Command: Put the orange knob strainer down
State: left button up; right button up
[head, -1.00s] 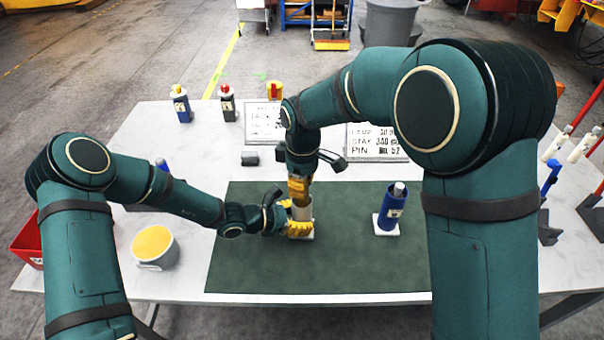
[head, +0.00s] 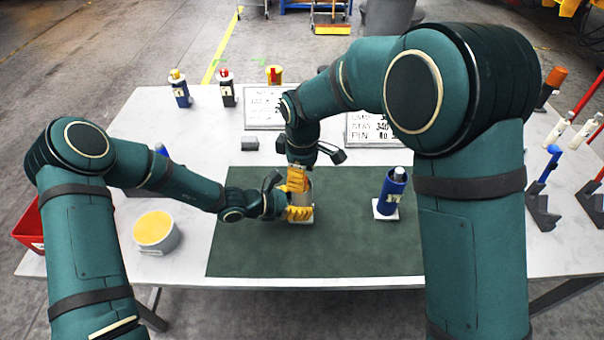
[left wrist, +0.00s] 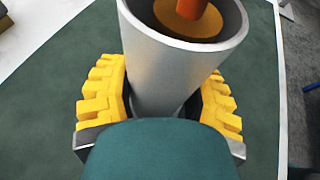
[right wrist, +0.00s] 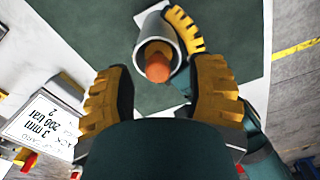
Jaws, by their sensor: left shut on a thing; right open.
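The orange knob strainer (left wrist: 190,15) sits inside the mouth of a grey cylinder (left wrist: 165,75); its orange knob (right wrist: 158,67) also shows in the right wrist view. My left gripper (head: 299,212) is shut around the cylinder, with a yellow finger on each side. The cylinder (head: 308,192) stands upright at a white pad on the green mat. My right gripper (head: 297,179) is above the cylinder, with its fingers (right wrist: 163,88) spread apart and nothing between them held. In the head view the knob is hidden by my right gripper.
A blue canister (head: 391,190) stands on a white pad on the green mat (head: 340,255). A grey tub with a yellow top (head: 155,230) is at left. Signs (head: 270,108) and small bottles stand at the back. An orange-topped dark item (head: 552,82) is at right. The mat's front is clear.

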pick_arm(q)
jog(key=shift+a+f, duration=0.2)
jog(key=shift+f, duration=0.05)
dwell(0.5)
jog(key=o, duration=1.4)
jog(key=shift+w, duration=0.1)
pick_arm(e)
jog(key=shift+w+f, duration=0.1)
pick_arm(q)
jog(key=shift+d+r, duration=0.1)
jog(key=shift+r, duration=0.1)
